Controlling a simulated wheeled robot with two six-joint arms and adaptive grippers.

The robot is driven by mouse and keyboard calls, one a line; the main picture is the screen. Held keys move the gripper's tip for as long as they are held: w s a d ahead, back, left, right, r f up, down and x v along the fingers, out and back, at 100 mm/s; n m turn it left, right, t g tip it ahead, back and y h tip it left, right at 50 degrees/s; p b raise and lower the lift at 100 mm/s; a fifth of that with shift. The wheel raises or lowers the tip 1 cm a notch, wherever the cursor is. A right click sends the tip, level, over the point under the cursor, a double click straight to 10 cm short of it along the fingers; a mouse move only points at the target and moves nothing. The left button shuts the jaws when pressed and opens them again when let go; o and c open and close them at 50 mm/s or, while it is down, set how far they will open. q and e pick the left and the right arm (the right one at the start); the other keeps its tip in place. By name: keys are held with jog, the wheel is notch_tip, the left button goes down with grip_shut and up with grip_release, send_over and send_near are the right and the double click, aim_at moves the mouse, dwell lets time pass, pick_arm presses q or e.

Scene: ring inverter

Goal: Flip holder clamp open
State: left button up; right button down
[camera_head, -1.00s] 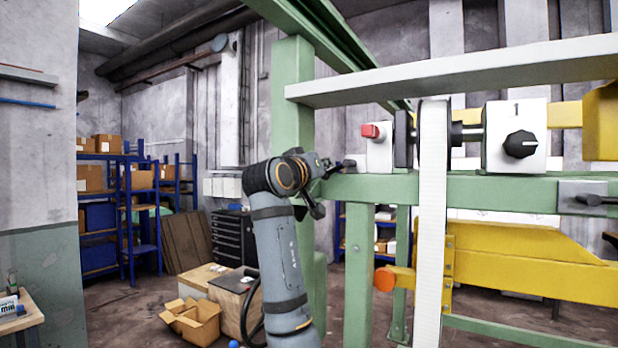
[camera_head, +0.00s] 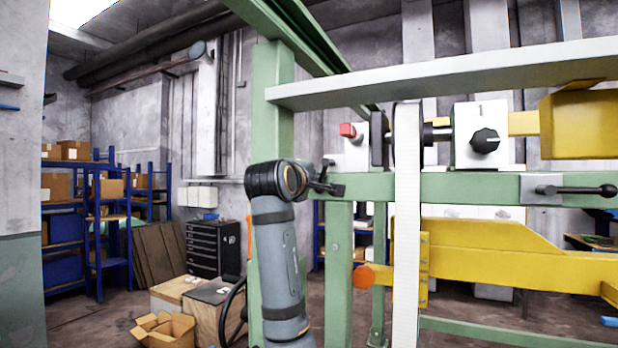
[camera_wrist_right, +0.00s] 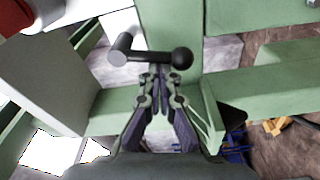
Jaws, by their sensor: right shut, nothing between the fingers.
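A holder clamp (camera_head: 326,165) with a dark handle sits at the left end of the green beam in the head view, partly hidden by my arm. In the right wrist view its black handle (camera_wrist_right: 145,57) with a ball end lies across the picture just beyond my fingertips. My right gripper (camera_head: 327,187) is at this clamp, shut and empty. In the right wrist view its fingertips (camera_wrist_right: 160,72) are close below the handle; I cannot tell whether they touch it. A second clamp (camera_head: 541,188) with a black ball handle (camera_head: 608,190) sits farther right on the beam. My left gripper is not in view.
The green frame's upright post (camera_head: 272,110) and grey-white plank (camera_head: 460,75) bound the space around my right arm. A white strap (camera_head: 407,230), a red-button box (camera_head: 352,145) and a knob box (camera_head: 482,135) stand right of it. Cardboard boxes (camera_head: 165,330) lie lower left.

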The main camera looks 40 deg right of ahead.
jog(key=shift+s+d+f+n, duration=0.2)
jog(key=shift+s+f+n, duration=0.2)
jog(key=shift+n, duration=0.5)
jog(key=shift+s, duration=0.1)
